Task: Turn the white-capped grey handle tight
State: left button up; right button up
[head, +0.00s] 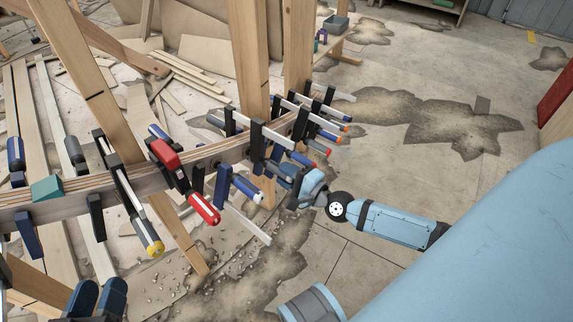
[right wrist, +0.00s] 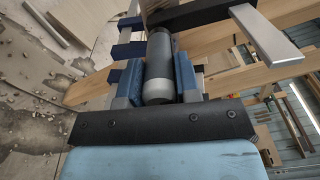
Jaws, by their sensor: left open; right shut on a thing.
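The grey handle (right wrist: 159,65) with a pale cap (right wrist: 157,90) lies between the two blue fingers of my right gripper (right wrist: 158,75) in the right wrist view. The fingers touch or nearly touch its sides, and the cap faces the palm. In the head view my right gripper (head: 302,184) is at the clamps on the right part of the curved beam; it hides the handle there. My left gripper (head: 98,290) is open and empty at the lower left, below the beam and apart from the clamps.
The curved laminated beam (head: 128,184) carries several clamps, including a red one (head: 183,180) and a yellow-tipped one (head: 152,245). Wooden posts (head: 250,60) stand behind it. Loose boards lie at the left. The stained floor (head: 400,185) at the right is mostly clear.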

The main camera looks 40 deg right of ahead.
pick_arm(q)
jog(key=shift+r, duration=0.1)
dwell(0.4)
pick_arm(e)
jog(key=o, duration=0.9)
jog(key=shift+s+d, duration=0.15)
jog(key=shift+s, duration=0.4)
pick_arm(q)
notch_tip(320, 180, up, 4)
jog(key=t+p, duration=0.1)
jog(key=p, duration=0.1)
jog(key=shift+a+t+p, duration=0.1)
jog(key=shift+t+p, duration=0.2)
jog(key=shift+t, duration=0.1)
pick_arm(e)
jog(key=v, duration=1.2)
jog(key=shift+s, duration=0.35)
pick_arm(q)
jog(key=shift+f, duration=0.25)
pick_arm(e)
jog(key=shift+d, duration=0.1)
